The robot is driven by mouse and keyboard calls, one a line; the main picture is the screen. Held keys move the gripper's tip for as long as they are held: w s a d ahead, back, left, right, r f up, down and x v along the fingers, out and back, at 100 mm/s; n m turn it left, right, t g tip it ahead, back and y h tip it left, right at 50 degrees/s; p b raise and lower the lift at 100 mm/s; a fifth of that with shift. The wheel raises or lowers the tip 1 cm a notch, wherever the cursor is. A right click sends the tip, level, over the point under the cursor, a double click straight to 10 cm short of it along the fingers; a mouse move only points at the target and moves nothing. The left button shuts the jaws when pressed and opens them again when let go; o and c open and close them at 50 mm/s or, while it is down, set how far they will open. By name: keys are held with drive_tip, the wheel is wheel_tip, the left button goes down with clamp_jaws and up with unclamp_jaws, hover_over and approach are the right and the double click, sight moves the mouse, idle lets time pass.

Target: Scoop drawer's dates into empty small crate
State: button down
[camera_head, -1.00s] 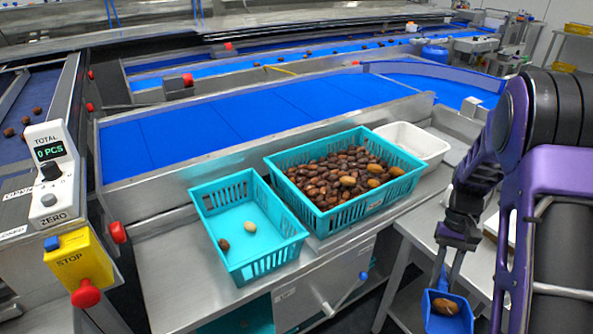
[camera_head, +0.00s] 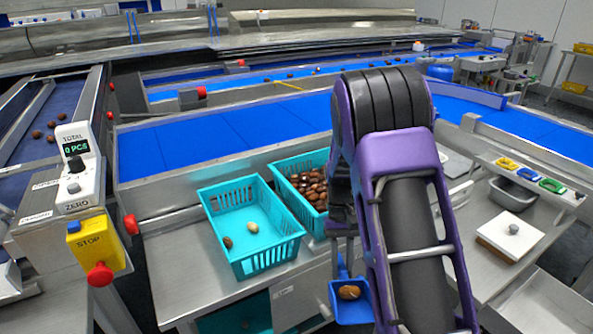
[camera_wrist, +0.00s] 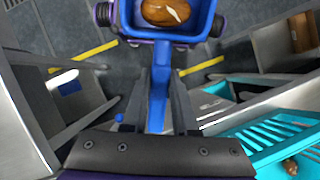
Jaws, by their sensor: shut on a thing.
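My gripper (camera_head: 346,246) is shut on the handle of a blue scoop (camera_head: 337,316); both also show in the wrist view, the gripper (camera_wrist: 158,92) and the scoop (camera_wrist: 128,22). A brown date (camera_head: 349,292) lies in the scoop, which hangs to the right of the small teal crate (camera_head: 272,266), apart from it. That crate holds one dark date (camera_head: 228,242) and one pale date (camera_head: 252,227). In the wrist view a teal crate wall (camera_wrist: 262,130) is at lower right. I cannot clearly make out the drawer's contents.
A larger teal crate (camera_head: 287,168) of dates stands behind the small one, partly hidden by my arm. A white-topped block (camera_head: 510,236) and a grey tub (camera_head: 512,194) are at right. The yellow stop box (camera_head: 95,243) is at left. An open metal tray (camera_head: 545,300) is at lower right.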

wheel_tip(320, 180, up, 6)
drive_tip(key=p, duration=0.5)
drive_tip(key=shift+p, duration=0.4)
drive_tip(key=shift+f+b, duration=0.35)
drive_tip(key=shift+f, duration=0.1)
